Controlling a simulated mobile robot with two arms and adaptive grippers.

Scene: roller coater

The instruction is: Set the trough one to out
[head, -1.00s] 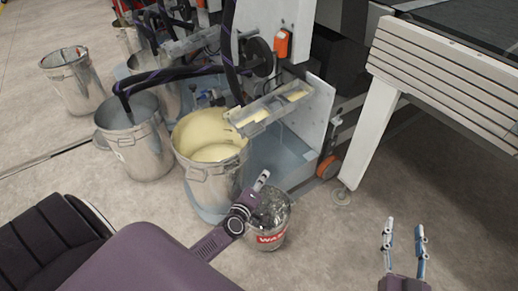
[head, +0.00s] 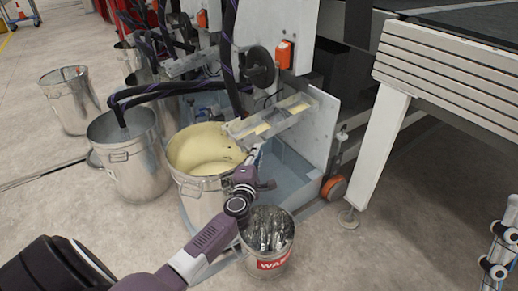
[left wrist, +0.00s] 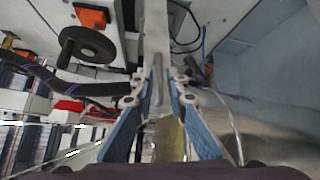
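The trough (head: 270,117), a narrow grey tray with pale yellow liquid, juts from the white side plate of the machine over the yellow paint bucket (head: 196,158). My left gripper (head: 257,154) is just below and in front of the trough's near end. In the left wrist view the two blue-padded fingers (left wrist: 160,92) stand apart, with a narrow grey part between them in the picture. I cannot tell whether they touch it. My right gripper (head: 502,246) is at the right edge, partly cut off, away from the trough.
A bin with a red label (head: 268,243) stands below my left arm. Steel buckets (head: 132,153) with dark hoses are at the left. A black handwheel (head: 260,65) and an orange box (head: 284,54) are above the trough. A white table leg (head: 378,145) is to the right.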

